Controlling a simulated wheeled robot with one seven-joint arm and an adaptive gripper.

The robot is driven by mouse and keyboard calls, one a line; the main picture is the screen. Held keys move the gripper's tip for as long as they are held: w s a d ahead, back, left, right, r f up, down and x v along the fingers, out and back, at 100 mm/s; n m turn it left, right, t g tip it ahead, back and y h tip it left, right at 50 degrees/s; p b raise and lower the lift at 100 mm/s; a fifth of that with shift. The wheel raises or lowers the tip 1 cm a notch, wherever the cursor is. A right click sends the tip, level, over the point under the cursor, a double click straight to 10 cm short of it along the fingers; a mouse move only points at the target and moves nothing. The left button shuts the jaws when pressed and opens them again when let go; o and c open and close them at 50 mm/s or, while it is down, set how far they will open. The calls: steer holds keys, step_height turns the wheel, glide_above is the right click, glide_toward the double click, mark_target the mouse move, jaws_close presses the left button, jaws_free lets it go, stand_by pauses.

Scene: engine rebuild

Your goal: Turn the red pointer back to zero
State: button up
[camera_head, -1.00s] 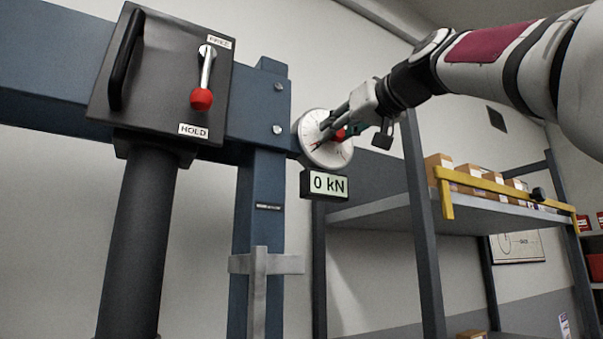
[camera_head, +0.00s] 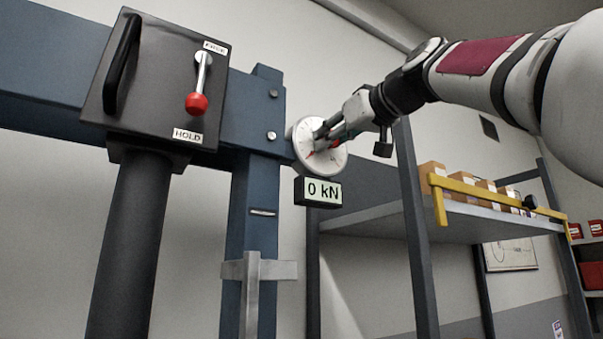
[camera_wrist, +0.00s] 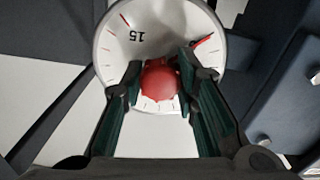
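The round white dial (camera_head: 302,132) is on the blue frame, with a display (camera_head: 318,191) reading "0 kN" below it. In the wrist view the dial (camera_wrist: 112,45) shows "15" upside down. A red pointer tip (camera_wrist: 203,41) shows near its upper right edge; in the head view a red tip (camera_head: 310,154) shows at lower left. A red knob (camera_wrist: 160,80) is at the dial's middle. My gripper (camera_wrist: 160,78) is open, with its fingertips on either side of the knob; I cannot tell whether they touch it.
A dark box (camera_head: 160,80) with a red-tipped lever (camera_head: 197,102) between "FREE" and "HOLD" is on the left. The lever points toward HOLD. A shelf with cartons (camera_head: 460,183) and a yellow rail (camera_head: 490,193) stands below my arm.

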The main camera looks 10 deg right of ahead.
steer(key=o, duration=0.4)
steer(key=shift+w+f, duration=0.1)
steer(key=shift+f, duration=0.05)
steer(key=v, duration=1.2)
